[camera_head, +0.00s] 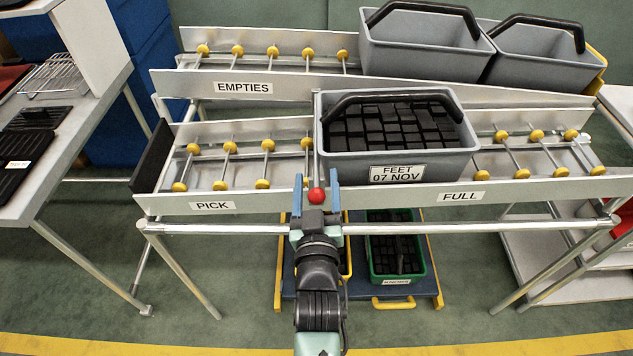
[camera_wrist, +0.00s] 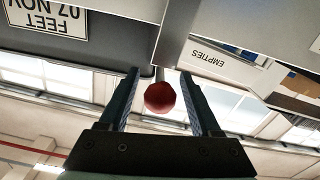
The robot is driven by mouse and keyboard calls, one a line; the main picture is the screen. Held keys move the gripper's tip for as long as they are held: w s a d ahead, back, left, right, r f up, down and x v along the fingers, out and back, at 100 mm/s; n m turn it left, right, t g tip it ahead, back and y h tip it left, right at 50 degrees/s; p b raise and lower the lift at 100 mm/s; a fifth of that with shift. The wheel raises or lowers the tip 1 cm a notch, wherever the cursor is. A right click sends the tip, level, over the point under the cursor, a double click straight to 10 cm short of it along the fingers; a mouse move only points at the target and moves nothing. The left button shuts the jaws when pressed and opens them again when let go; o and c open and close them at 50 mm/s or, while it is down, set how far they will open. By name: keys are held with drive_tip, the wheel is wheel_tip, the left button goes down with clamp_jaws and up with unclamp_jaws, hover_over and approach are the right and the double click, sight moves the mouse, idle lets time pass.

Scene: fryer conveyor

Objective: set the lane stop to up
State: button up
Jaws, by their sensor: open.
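The red ball knob (camera_head: 316,196) of the lane stop is in front of the lower lane's front rail, between the PICK and FULL labels. A thin upright grey piece (camera_head: 317,135) stands above it at the left end of the FEET tote (camera_head: 400,172); it looks like part of the stop, but its link to the knob is hidden. My gripper (camera_head: 316,181) is open, with one blue finger on each side of the knob. In the wrist view the knob (camera_wrist: 160,97) lies between the two fingers, with small gaps visible.
The FEET tote holds several black blocks on the lower lane. The PICK side (camera_head: 240,165) is empty rollers up to a black end plate (camera_head: 152,157). Two grey totes (camera_head: 425,60) stand on the EMPTIES lane behind. A green crate (camera_head: 396,278) sits low beneath the lanes.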

clamp_jaws()
idle(0.3)
idle(1.1)
